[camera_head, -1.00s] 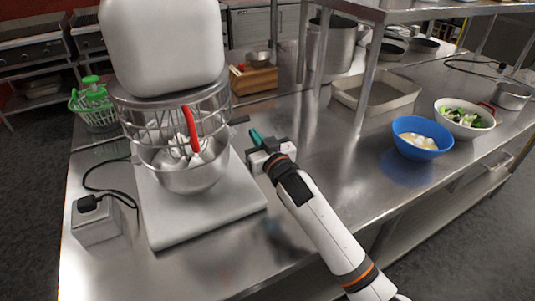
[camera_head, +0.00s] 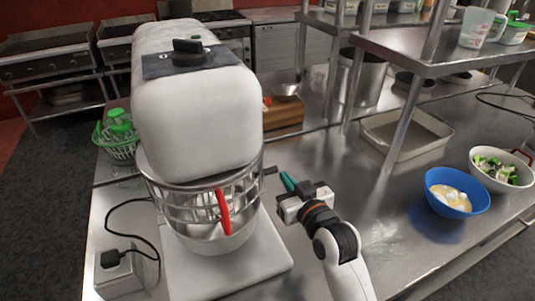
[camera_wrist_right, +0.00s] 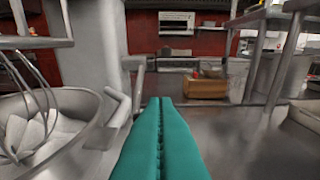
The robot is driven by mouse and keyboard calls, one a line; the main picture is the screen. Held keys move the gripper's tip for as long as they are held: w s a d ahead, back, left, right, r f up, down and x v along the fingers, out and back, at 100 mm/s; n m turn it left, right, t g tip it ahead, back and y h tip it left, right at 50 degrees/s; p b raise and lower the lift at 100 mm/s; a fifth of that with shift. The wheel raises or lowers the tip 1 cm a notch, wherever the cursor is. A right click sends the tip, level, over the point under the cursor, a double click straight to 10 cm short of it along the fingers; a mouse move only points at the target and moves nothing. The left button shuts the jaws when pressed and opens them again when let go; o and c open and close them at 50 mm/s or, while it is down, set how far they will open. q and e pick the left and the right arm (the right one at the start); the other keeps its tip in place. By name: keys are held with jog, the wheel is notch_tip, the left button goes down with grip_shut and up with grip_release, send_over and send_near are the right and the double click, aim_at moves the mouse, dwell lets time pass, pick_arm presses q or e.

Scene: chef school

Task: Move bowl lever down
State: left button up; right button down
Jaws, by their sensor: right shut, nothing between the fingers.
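A large white stand mixer (camera_head: 198,115) stands on the steel table with a metal bowl (camera_head: 215,238) and wire guard under its head. A dark lever (camera_head: 270,171) sticks out from the mixer's right side, just above bowl height. It seems to be the grey bar (camera_wrist_right: 138,80) in the right wrist view, just beyond and left of the fingertips. My right gripper (camera_head: 287,180) has teal fingers, shut and empty, right of the lever and close to it. I cannot tell whether they touch. The fingers also show in the right wrist view (camera_wrist_right: 160,103). My left gripper is out of view.
A red handle (camera_head: 224,212) is at the front of the guard. A wooden box (camera_head: 285,115) stands behind the mixer. A blue bowl (camera_head: 455,203) and steel shelf posts are at right. A power box (camera_head: 120,276) with cable lies at left.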

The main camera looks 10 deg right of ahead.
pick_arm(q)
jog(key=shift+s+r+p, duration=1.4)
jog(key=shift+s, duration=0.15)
pick_arm(e)
jog(key=w+a+f, duration=0.2)
jog(key=w+f, duration=0.3)
jog(key=w, duration=0.4)
